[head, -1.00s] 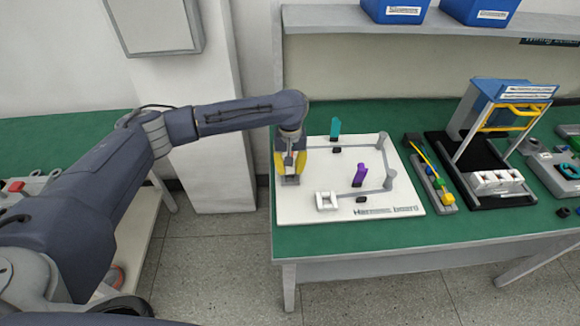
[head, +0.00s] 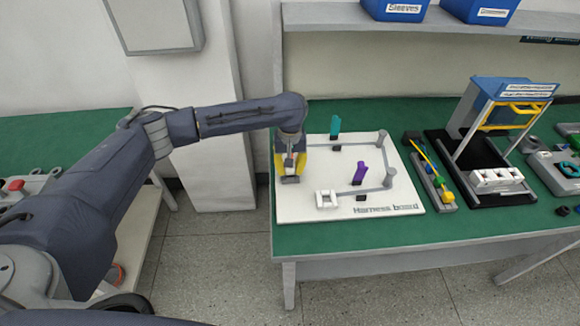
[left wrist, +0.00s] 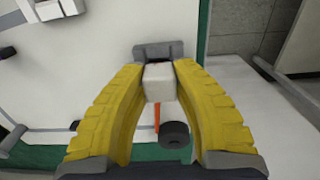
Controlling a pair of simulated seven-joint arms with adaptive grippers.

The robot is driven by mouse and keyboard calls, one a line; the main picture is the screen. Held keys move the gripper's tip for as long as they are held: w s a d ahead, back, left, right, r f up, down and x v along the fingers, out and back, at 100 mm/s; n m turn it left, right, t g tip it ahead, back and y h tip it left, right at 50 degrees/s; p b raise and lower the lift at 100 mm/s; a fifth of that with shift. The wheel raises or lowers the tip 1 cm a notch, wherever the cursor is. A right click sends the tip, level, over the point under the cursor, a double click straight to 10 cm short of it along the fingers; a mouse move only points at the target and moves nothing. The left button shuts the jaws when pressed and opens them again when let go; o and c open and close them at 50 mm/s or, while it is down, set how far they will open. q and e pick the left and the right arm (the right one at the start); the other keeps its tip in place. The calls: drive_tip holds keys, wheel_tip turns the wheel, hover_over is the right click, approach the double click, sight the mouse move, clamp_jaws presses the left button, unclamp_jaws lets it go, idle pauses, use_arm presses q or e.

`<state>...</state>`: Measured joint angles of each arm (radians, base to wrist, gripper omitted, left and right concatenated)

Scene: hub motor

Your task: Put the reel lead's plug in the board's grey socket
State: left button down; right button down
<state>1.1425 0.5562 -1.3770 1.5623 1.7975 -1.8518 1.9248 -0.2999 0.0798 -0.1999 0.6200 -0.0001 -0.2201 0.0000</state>
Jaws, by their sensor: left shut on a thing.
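My left gripper (head: 290,170) is over the left edge of the white harness board (head: 330,205). In the left wrist view its yellow fingers (left wrist: 160,75) are shut on the plug, a pale block (left wrist: 159,84). The grey socket (left wrist: 152,50) is right at the plug's far end, and it shows below the fingers in the head view (head: 290,180). I cannot tell how far the plug sits in it. An orange lead (left wrist: 156,118) runs from the plug, partly behind a dark cylinder (left wrist: 175,135). My right gripper is not in view.
A tray of coloured parts (head: 433,181) and a blue-backed stand (head: 505,100) are to the right.

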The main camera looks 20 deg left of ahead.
use_arm(q)
drive_tip(key=shift+f, duration=0.4)
idle(0.3)
drive_tip(key=c, duration=1.1)
unclamp_jaws()
drive_tip(key=shift+o, duration=0.2)
wheel_tip(320, 180, up, 12)
